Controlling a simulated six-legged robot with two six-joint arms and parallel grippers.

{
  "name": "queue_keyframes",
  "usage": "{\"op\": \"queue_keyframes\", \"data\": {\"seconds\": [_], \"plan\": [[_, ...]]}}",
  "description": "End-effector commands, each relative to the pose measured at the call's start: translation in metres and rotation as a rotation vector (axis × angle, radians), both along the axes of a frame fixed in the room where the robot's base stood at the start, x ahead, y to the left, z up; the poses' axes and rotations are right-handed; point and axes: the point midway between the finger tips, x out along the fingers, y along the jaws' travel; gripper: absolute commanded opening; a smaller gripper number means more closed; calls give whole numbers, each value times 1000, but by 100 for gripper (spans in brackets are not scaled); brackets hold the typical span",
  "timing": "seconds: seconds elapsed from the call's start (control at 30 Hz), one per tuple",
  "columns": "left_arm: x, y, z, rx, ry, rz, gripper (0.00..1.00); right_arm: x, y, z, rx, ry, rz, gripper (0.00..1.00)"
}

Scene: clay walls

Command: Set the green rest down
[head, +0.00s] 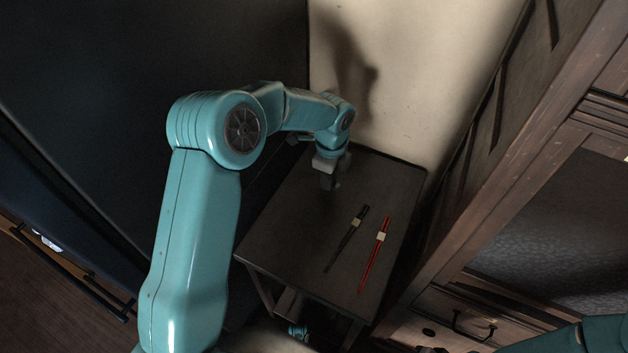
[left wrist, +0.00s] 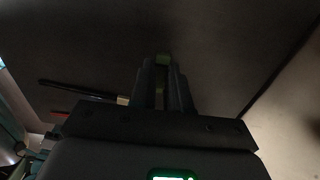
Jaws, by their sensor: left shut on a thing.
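My left gripper (head: 328,182) points down at the back part of the small dark table (head: 285,225). It is shut on the green rest (left wrist: 162,58), a small green block that shows between and just past the fingertips in the left wrist view. In the head view the fingers mostly hide the rest. It is close to the tabletop; I cannot tell whether it touches.
A black stick-like item (head: 347,240) and a red one (head: 374,258), each with a cream piece, lie on the table's right half. The table's left front is clear. A pale wall (head: 400,70) stands behind, a wooden cabinet (head: 510,180) to the right.

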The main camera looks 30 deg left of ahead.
Motion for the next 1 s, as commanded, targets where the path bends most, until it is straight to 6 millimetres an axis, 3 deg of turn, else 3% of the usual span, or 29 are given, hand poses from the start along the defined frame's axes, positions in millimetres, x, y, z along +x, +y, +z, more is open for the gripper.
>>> {"op": "queue_keyframes", "data": {"seconds": [0.1, 0.4, 0.6, 0.97, 1.0], "plan": [[-1, 23, 0, 0, 0, 5, 0, 0, 0, 0, 0, 0, 0, 43], [-3, 48, -5, -1, 3, 4, 0, 0, 0, -2, 0, 0, 0, 43], [-3, 46, -36, -1, 3, 2, 0, 0, 0, -7, 0, 0, 0, 43], [-3, 46, -40, -1, 1, 3, 0, 0, 0, -10, 0, 0, 0, 43], [-3, 46, -39, 0, 0, 3, 26, 0, 0, -9, 0, 0, 0, 43]]}}
